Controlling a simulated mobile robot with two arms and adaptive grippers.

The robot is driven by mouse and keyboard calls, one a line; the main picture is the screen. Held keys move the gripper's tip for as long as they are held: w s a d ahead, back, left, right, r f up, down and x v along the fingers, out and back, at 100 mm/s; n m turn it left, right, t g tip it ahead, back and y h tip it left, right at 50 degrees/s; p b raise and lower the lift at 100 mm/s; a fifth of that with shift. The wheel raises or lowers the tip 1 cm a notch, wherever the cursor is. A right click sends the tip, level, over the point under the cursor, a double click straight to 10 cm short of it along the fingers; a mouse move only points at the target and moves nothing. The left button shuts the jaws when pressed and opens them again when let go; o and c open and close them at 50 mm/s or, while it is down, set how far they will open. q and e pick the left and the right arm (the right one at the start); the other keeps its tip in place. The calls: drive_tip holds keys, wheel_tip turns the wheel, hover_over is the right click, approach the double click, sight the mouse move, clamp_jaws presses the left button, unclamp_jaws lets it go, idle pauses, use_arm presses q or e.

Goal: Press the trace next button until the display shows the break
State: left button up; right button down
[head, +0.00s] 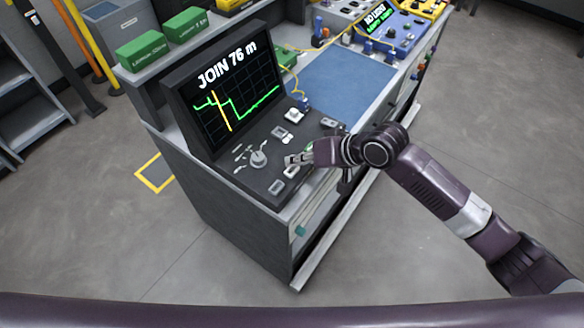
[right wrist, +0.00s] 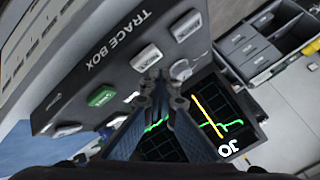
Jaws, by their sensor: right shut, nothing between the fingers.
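The trace box display (head: 233,95) reads "JOIN 76 m" above a green trace with a slanted yellow line. Its control panel (head: 240,170) carries a round knob (head: 258,159) and several buttons. My right gripper (head: 290,159) is shut and empty over the panel, right of the knob. In the right wrist view its fingertips (right wrist: 158,82) appear close to a grey button (right wrist: 146,57); I cannot tell whether they touch it. Another grey button (right wrist: 186,27) and a green one (right wrist: 102,97) are nearby. Button labels are too small to read surely. My left gripper is out of view.
A blue mat (head: 345,85) covers the bench behind the panel. Green boxes (head: 143,50) stand on the shelf at the left. A blue device (head: 392,30) with its own display and yellow cable stands at the back. Floor around the bench is open.

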sight(295, 170)
drive_tip(key=shift+f, duration=0.4)
drive_tip(key=shift+f, duration=0.55)
idle(0.6)
drive_tip(key=shift+r, duration=0.1)
drive_tip(key=shift+r+p, duration=0.9)
drive_tip(key=shift+p, duration=0.3)
wheel_tip(295, 170, up, 5)
drive_tip(key=p, duration=0.5)
